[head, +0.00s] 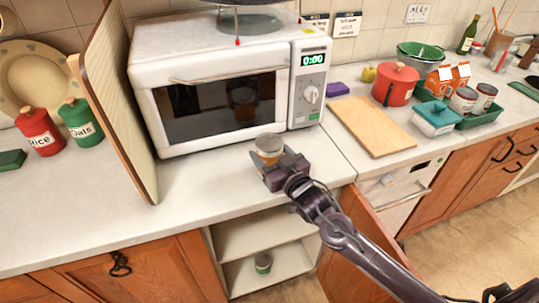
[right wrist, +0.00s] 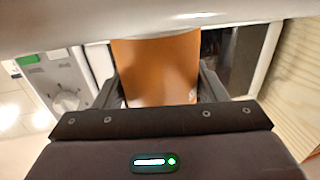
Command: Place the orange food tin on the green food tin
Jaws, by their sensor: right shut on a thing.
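The orange food tin (head: 268,146), with a pale lid, is between the fingers of my right gripper (head: 283,165) in front of the microwave. In the right wrist view its orange side (right wrist: 156,70) fills the gap between both fingers of the gripper (right wrist: 160,92). In the head view it appears over the worktop; I cannot tell whether it touches it. My left gripper is not in view.
The microwave (head: 218,90) stands behind the gripper. An upright wooden board (head: 118,100) leans at its left.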

